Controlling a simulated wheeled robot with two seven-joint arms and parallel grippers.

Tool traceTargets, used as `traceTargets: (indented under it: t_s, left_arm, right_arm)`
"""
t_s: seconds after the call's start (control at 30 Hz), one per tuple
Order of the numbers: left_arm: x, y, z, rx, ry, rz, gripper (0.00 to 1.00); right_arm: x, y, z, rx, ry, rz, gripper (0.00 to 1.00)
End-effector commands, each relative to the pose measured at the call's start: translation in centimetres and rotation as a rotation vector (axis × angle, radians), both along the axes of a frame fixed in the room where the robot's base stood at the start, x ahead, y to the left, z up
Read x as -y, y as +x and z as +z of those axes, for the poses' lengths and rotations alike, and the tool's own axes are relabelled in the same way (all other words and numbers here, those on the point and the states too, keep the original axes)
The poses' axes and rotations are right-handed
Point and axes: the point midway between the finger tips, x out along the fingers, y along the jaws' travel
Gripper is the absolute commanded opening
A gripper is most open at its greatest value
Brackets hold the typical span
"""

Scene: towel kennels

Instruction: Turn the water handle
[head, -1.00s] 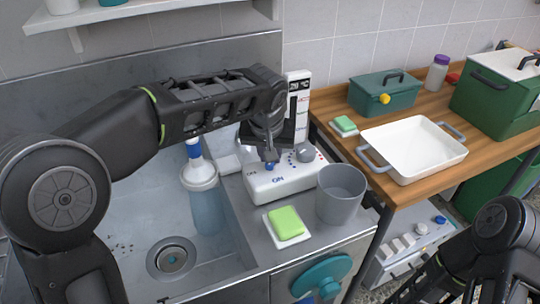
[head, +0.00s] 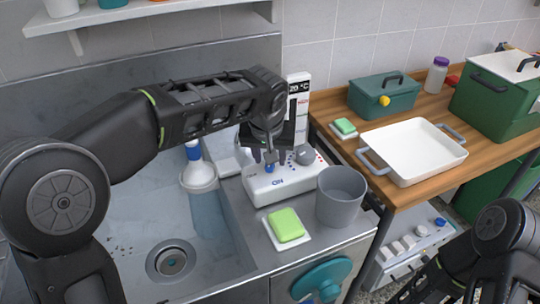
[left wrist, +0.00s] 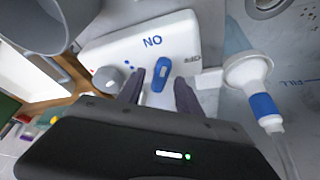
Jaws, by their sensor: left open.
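A white control box (head: 290,184) marked ON sits on the metal counter right of the sink. Its small blue handle (head: 269,168) stands on top near the left end; in the left wrist view the blue handle (left wrist: 163,77) points towards the ON print. My left gripper (head: 269,157) is open over the box. In the left wrist view, the dark fingers of this gripper (left wrist: 160,88) stand on either side of the handle, with gaps showing. A grey round knob (head: 304,154) with red and blue dots is beside it.
A grey cup (head: 340,195) and a green sponge (head: 286,224) stand close in front of the box. A white tray (head: 412,150) lies on the wooden bench at right.

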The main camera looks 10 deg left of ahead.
Motion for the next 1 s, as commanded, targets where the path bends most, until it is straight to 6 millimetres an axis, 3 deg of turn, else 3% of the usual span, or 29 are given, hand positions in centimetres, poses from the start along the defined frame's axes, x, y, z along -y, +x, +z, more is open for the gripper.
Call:
traceTargets:
  t_s: [0.5, 1.0]
  left_arm:
    - [0.2, -2.6, 6.5, 0.002, -0.002, -0.001, 0.42]
    - [0.2, -2.9, 7.0, 0.001, -0.001, 0.000, 0.42]
  right_arm:
    - [0.0, 0.0, -0.4, 0.000, 0.000, 0.000, 0.36]
    - [0.0, 0.0, -0.4, 0.000, 0.000, 0.000, 0.36]
